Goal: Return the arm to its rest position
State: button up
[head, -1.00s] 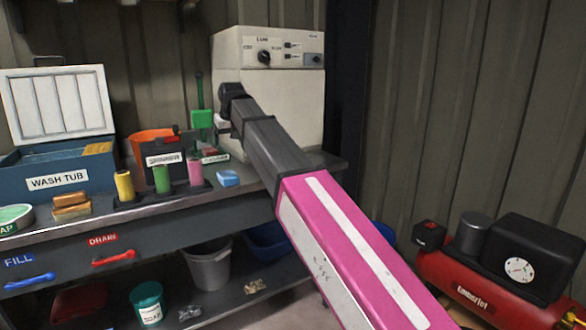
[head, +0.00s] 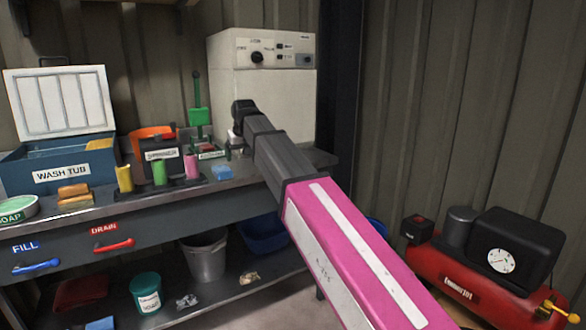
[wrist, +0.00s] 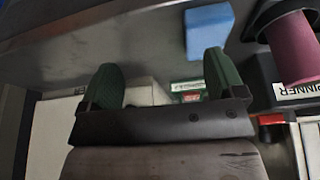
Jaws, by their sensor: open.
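My arm, pink with a dark grey end section, reaches from the lower right over the bench in the head view. Its dark end (head: 243,112) is in front of the white machine; the fingers cannot be made out there. In the wrist view my gripper (wrist: 163,85) is open, with its two green fingers apart. Nothing is held between them.
The bench holds a wash tub (head: 88,167), an orange container (head: 150,137), coloured spools (head: 159,172) and the white machine (head: 290,105). A grey bucket (head: 205,257) stands on the lower shelf. A red compressor (head: 445,268) is at the right, before the wall.

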jog(key=s+d+f+m+g+h, duration=0.1)
jog(key=s+d+f, duration=0.1)
jog(key=d+f, duration=0.9)
jog(key=s+d+f+m, duration=0.2)
jog(key=s+d+f, duration=0.1)
jog(key=d+f, duration=0.8)
jog(key=s+d+f+m+g, duration=0.1)
jog(key=s+d+f, duration=0.6)
jog(key=f, duration=0.3)
jog(key=s+d+f+m+g+h, duration=0.1)
jog(key=s+d+f, duration=0.7)
jog(key=s+f, duration=0.1)
jog(key=shift+d+f+m, duration=0.2)
jog(key=shift+f+m, duration=0.2)
jog(key=shift+f, duration=0.2)
